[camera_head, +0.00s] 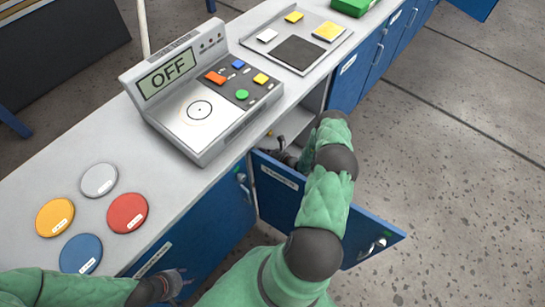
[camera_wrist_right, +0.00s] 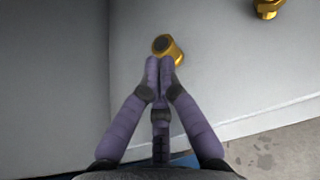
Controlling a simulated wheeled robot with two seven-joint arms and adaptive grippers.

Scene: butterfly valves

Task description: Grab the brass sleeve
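The brass sleeve (camera_wrist_right: 165,46) stands on a pale shelf in the right wrist view, its open dark end showing. My right gripper (camera_wrist_right: 159,62) has its purple fingertips drawn together just in front of the sleeve, overlapping its lower part. The sleeve does not show between the fingers, and I cannot tell whether they touch it. In the head view my right arm reaches into an open cabinet, and its gripper (camera_head: 283,155) is mostly hidden. My left gripper (camera_head: 172,284) is beside the blue cabinet front at the lower left; its fingers are small and dark.
A second brass part (camera_wrist_right: 267,9) stands on the shelf at the upper right. The open blue door (camera_head: 330,208) is beside my right arm. The counter holds a scale (camera_head: 205,95) reading OFF, several coloured discs (camera_head: 127,212) and a grey tray (camera_head: 298,53).

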